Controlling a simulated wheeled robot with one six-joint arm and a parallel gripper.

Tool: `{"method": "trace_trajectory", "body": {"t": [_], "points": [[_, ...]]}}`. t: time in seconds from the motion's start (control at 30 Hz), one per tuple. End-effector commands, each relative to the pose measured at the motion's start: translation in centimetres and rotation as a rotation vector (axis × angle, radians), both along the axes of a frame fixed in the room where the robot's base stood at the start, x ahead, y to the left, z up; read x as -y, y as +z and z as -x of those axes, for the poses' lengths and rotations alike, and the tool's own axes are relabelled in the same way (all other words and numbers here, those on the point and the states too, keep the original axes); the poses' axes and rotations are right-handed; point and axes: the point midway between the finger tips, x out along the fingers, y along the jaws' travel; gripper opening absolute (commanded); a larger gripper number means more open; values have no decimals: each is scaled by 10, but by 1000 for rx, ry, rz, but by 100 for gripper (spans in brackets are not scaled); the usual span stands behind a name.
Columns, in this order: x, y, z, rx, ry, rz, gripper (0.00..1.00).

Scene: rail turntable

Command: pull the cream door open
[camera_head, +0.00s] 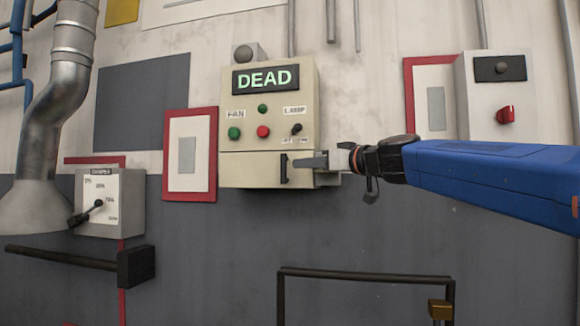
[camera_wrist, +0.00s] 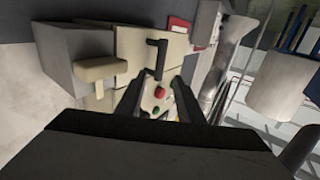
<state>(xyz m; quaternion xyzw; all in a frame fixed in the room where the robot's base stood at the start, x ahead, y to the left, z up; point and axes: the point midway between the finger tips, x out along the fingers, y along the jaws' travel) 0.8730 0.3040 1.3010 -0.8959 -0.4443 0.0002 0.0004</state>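The cream door (camera_head: 248,172) is the lower front of a cream control box and looks closed. Its black upright handle (camera_head: 284,168) is near the door's right edge. In the wrist view, the handle (camera_wrist: 158,58) stands out from the cream surface beyond the fingertips.
The control box (camera_head: 226,100) above has a lit DEAD display (camera_head: 265,78) and buttons. A grey dial box (camera_head: 112,200) is at left. A dark bar (camera_head: 75,258) and a black rail frame (camera_head: 365,274) stand low in front. A grey box with a red knob (camera_head: 505,115) is at right.

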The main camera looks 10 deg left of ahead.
Motion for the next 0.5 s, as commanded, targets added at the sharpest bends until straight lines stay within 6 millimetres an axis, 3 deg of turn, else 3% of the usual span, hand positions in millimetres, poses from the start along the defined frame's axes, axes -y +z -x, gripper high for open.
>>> {"method": "trace_trajectory", "body": {"t": [0.3, 0.5], "points": [[-43, 0, -32, 1, 1, 1, 34], [-58, 0, -44, 0, 0, 0, 34]]}}
